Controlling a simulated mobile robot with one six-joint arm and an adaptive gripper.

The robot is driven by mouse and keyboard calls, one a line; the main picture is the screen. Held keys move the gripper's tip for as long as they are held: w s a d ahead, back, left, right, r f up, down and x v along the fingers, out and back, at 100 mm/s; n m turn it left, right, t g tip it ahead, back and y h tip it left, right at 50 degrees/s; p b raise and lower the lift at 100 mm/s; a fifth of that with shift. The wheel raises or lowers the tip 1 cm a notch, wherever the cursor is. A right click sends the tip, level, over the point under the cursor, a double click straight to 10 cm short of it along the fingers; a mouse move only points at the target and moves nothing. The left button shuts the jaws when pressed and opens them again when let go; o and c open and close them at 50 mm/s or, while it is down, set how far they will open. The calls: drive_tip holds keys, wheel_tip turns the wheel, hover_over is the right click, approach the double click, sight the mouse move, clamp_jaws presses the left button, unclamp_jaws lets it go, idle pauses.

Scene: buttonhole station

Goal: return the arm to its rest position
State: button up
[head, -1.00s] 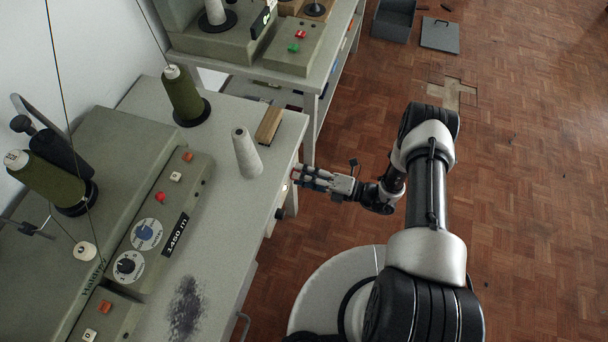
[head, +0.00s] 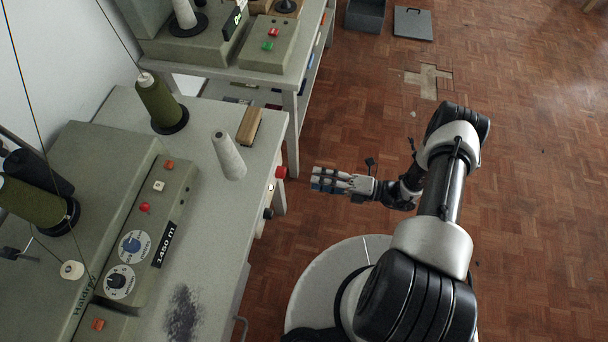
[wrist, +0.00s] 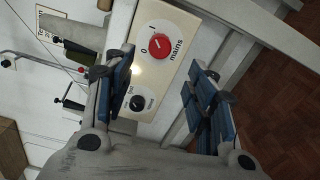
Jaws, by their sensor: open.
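My gripper (head: 318,180) is to the right of the near table's edge, over the parquet floor, apart from the table. In the wrist view my gripper (wrist: 162,95) is open, with its two blue-padded fingers spread and nothing between them. Beyond the fingers is a cream panel with a red mains knob (wrist: 159,47) and a black knob (wrist: 138,101). In the head view the red knob (head: 281,172) shows on the table's side, left of the gripper. My arm (head: 440,205) is bent over my round base.
The near table (head: 207,258) holds a grey-green machine (head: 110,165), a green cone (head: 160,103), a white cone (head: 228,156) and a wooden block (head: 249,126). A second table (head: 291,75) stands behind. A grey bin (head: 366,14) and its lid (head: 412,23) lie on open floor.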

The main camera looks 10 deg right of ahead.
drive_tip(key=shift+v, duration=1.05)
